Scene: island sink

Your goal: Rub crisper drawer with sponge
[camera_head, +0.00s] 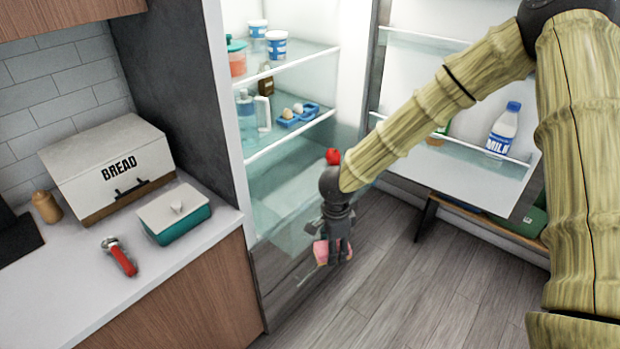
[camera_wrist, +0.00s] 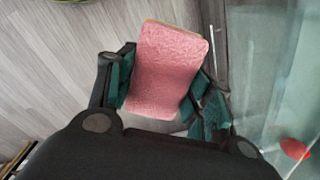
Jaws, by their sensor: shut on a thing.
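My gripper (camera_head: 336,246) is shut on a pink sponge (camera_head: 321,252), which points downward in front of the open fridge. In the wrist view the sponge (camera_wrist: 170,70) sits between the two dark-green-padded fingers, its pink face showing. The clear crisper drawer (camera_head: 283,190) is in the lower part of the fridge, behind and left of my gripper. In the wrist view glassy fridge surfaces (camera_wrist: 265,60) lie to the right of the sponge, with a visible gap. My gripper partly hides the drawer's right side.
The fridge door (camera_head: 455,165) stands open at right, with a milk bottle (camera_head: 502,130) on its shelf. Fridge shelves hold tubs, a jug and an egg tray (camera_head: 297,115). The counter (camera_head: 80,270) at left holds a bread box (camera_head: 105,165), a teal container (camera_head: 174,215) and a red-handled tool. The floor is clear.

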